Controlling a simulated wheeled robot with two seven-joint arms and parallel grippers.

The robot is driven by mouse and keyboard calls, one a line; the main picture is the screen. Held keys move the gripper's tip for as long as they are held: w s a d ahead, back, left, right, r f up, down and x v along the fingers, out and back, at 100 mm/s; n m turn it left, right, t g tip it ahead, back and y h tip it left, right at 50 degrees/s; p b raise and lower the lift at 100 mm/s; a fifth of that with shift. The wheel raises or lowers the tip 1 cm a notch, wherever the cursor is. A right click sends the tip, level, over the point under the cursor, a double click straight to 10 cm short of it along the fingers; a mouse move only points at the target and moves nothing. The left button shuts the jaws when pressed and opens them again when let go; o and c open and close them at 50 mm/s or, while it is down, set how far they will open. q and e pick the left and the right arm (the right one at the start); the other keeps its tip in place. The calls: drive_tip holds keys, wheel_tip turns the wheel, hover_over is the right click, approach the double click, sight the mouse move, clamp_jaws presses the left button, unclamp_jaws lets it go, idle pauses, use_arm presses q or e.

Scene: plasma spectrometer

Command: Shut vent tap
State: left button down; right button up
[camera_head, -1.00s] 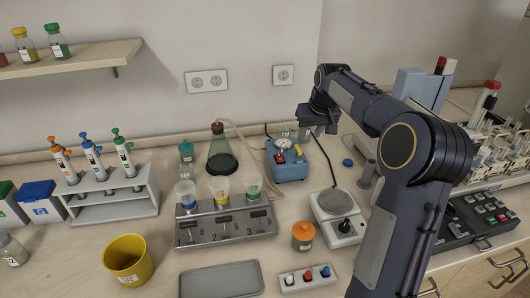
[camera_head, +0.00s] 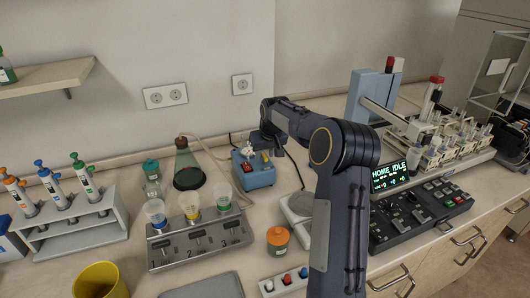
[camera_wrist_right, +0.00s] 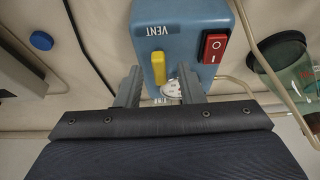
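The blue pump box (camera_head: 254,172) stands at the back of the bench in the head view. In the right wrist view its blue face (camera_wrist_right: 185,30) carries the word VENT beside a yellow vent tap (camera_wrist_right: 158,68). The tap's lever lies roughly upright in that picture. My right gripper (camera_wrist_right: 160,88) is open, its two fingers apart on either side of the tap's near end; I cannot tell whether they touch it. My left gripper is out of view.
A red rocker switch (camera_wrist_right: 213,47) sits beside the tap. A hotplate (camera_head: 297,207) and an orange-lidded jar (camera_head: 278,241) are in front. A display (camera_head: 390,176) reads HOME IDLE.

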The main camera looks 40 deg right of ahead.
clamp_jaws()
idle(0.3)
drive_tip(key=m, duration=0.2)
drive_tip(key=m+h, duration=0.1)
drive_tip(key=shift+w+a+r+m+g, duration=0.1)
drive_tip(key=shift+a+m+g, duration=0.1)
drive_tip(key=shift+m+g, duration=0.2)
drive_tip(key=m, duration=0.2)
drive_tip(key=m+g+h+p, duration=0.1)
drive_tip(key=m, duration=0.1)
drive_tip(key=shift+w+a+m+h, duration=0.1)
drive_tip(key=shift+w+m+h, duration=0.05)
drive_tip(key=shift+m+h, duration=0.15)
drive_tip(key=m+g+p, duration=0.1)
drive_tip(key=m, duration=0.1)
drive_tip(key=m+g+p, duration=0.1)
drive_tip(key=m, duration=0.1)
drive_tip(key=shift+w+r+h, duration=0.15)
drive_tip(key=shift+w+h, duration=0.05)
drive_tip(key=shift+h, duration=0.1)
drive_tip(key=shift+w+m+g+p, duration=0.1)
drive_tip(key=shift+m+g+p, duration=0.35)
drive_tip(key=shift+m+p, duration=0.75)
drive_tip(key=shift+w+m+g+p, duration=0.1)
drive_tip(key=shift+m+g+p, duration=0.5)
drive_tip(key=shift+m, duration=1)
drive_tip(key=shift+f, duration=0.2)
